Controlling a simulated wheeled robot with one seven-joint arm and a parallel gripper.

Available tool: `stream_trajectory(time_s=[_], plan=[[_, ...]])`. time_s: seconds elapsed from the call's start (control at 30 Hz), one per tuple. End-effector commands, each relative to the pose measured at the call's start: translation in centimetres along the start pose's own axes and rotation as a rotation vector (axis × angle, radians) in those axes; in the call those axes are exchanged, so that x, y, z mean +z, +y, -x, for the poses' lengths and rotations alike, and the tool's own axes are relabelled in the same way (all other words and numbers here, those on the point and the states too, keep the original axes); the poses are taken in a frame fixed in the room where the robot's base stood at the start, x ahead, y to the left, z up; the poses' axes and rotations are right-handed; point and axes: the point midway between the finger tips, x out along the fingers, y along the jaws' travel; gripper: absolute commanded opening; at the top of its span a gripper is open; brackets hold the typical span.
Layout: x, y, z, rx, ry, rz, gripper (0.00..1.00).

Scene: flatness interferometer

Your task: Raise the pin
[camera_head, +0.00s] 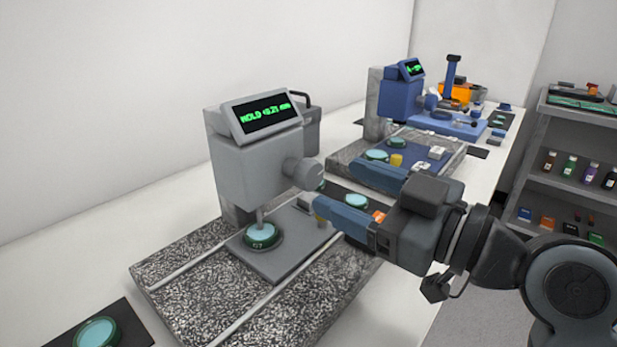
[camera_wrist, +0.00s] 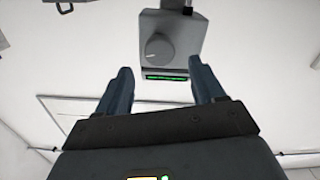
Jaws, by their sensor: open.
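The grey gauge (camera_head: 240,165) stands on a speckled granite base with its screen (camera_head: 266,114) lit green, reading "HOLD" and a number. Its thin pin (camera_head: 260,216) points down at a round teal-topped disc (camera_head: 262,236) marked like "G7"; whether they touch is too small to tell. A round grey knob (camera_head: 306,173) sits on the gauge's right side. My gripper (camera_head: 316,204) is open and empty, its fingertips just below and right of the knob. In the wrist view the knob (camera_wrist: 156,47) lies beyond the gap between my open fingers (camera_wrist: 160,68). The pin is hidden there.
The granite base (camera_head: 190,285) carries a grey plate (camera_head: 285,257) under the gauge. Another teal disc (camera_head: 97,332) lies on a dark mat at front left. A blue gauge (camera_head: 400,97) stands behind on the same bench. A shelf (camera_head: 570,125) with bottles is at the right.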

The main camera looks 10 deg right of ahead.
Motion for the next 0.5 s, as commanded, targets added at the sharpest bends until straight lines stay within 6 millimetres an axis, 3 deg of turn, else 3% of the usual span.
stream_trajectory(time_s=[0.3,0.5], plan=[[-0.1,0.0,-4.8,-0.001,0.000,-0.002,0.68],[-0.1,0.0,-6.6,0.001,0.000,-0.002,0.68]])
